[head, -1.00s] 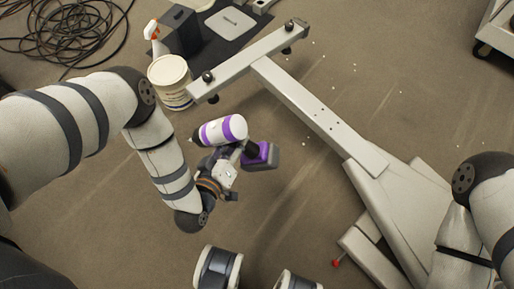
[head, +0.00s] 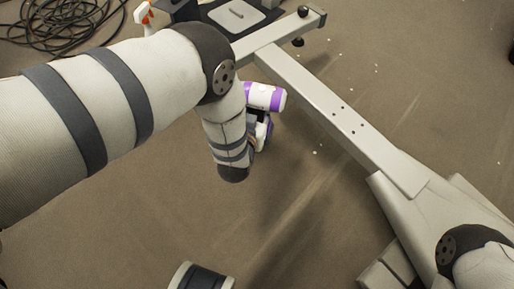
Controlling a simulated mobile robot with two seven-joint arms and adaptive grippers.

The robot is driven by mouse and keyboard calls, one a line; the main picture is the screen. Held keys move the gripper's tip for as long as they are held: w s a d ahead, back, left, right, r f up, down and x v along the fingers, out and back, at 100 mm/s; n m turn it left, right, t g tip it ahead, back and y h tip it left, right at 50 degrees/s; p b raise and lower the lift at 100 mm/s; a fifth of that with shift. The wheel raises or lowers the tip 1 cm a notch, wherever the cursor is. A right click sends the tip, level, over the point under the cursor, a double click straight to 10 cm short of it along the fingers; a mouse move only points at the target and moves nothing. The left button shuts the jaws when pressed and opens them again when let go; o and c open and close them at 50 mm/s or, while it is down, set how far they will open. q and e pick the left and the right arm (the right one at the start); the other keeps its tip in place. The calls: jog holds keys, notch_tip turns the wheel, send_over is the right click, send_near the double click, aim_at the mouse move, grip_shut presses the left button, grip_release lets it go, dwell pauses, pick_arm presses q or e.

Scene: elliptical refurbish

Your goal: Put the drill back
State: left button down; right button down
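The drill (head: 265,97) is white and purple. In the head view it shows just past the end of my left arm, above the floor and close to the long beam. My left gripper (head: 256,135) is mostly hidden behind my own wrist. The drill's grip and the fingers are largely covered, but the drill is held up with the gripper around its handle.
A pale metal T-shaped frame (head: 335,105) runs from the top middle to the lower right. Behind it lies a black mat (head: 268,14) with a light flat plate (head: 237,13). A spray bottle (head: 144,14) and black cables (head: 58,25) are at the upper left.

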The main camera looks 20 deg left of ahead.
pick_arm(q)
notch_tip(320, 180, down, 10)
jog(key=b, duration=0.5)
jog(key=shift+r, duration=0.25)
jog(key=c, duration=1.6)
grip_release()
jog(key=shift+s+f, duration=0.1)
jog(key=o, duration=0.5)
jog(key=shift+f+b, duration=0.15)
jog(key=shift+b, duration=0.2)
jog(key=p+v, duration=0.6)
jog(key=v, duration=0.6)
